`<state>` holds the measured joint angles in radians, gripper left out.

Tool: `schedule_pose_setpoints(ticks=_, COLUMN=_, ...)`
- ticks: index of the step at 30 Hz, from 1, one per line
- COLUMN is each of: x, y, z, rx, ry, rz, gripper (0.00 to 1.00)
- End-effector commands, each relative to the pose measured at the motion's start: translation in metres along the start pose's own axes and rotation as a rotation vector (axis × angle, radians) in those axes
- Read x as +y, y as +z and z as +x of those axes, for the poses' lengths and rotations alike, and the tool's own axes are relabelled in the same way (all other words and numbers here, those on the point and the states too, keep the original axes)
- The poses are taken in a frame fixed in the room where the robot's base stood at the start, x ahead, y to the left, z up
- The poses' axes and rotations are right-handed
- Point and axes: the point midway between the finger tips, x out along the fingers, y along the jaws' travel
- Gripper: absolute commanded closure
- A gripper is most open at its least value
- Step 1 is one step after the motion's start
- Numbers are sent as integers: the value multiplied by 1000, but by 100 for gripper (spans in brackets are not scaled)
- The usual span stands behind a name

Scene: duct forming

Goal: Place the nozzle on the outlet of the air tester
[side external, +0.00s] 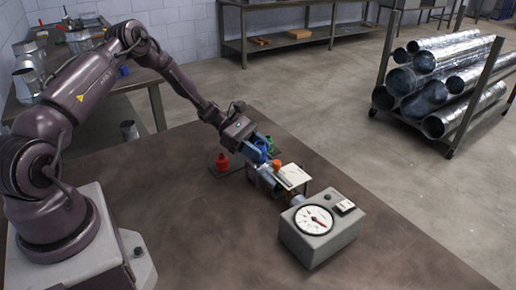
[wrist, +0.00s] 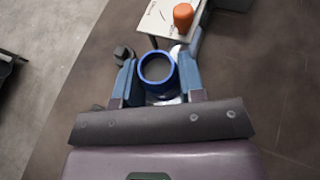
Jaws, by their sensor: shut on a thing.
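My gripper (side external: 258,152) is shut on a blue nozzle (side external: 262,146). In the wrist view the nozzle (wrist: 143,69) shows as a blue ring between my two blue-grey fingers (wrist: 157,80), with its open end facing the camera. The air tester (side external: 318,228) is a grey box with a round white dial, joined to a metal cylindrical part (side external: 262,178) just below my gripper. The outlet cannot be made out clearly, and I cannot tell whether the nozzle touches the tester.
A red nozzle (side external: 222,161) stands left of my gripper on a dark plate, and a green one (side external: 269,143) is partly hidden behind it. A white card (side external: 294,176) and an orange knob (side external: 277,165) sit close by.

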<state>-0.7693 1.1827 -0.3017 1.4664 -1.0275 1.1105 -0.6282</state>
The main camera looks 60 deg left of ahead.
Motion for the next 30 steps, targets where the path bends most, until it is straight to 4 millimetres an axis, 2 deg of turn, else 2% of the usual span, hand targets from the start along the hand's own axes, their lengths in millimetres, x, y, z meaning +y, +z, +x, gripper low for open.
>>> schedule_pose_setpoints(ticks=11, x=0, y=-6, z=3, rx=1, ry=1, rz=-1, gripper=86)
schedule_pose_setpoints(ticks=12, x=0, y=-6, z=3, rx=3, ry=1, rz=-1, gripper=57)
schedule_pose_setpoints(ticks=14, x=0, y=-7, z=3, rx=4, ry=2, rz=-2, gripper=43)
schedule_pose_setpoints(ticks=15, x=0, y=-7, z=3, rx=5, ry=2, rz=-2, gripper=40)
schedule_pose_setpoints(ticks=22, x=0, y=-7, z=4, rx=4, ry=3, rz=-3, gripper=40)
schedule_pose_setpoints(ticks=25, x=1, y=-1, z=1, rx=4, ry=4, rz=-3, gripper=38)
schedule_pose_setpoints(ticks=30, x=2, y=0, z=-30, rx=5, ry=11, rz=-1, gripper=38)
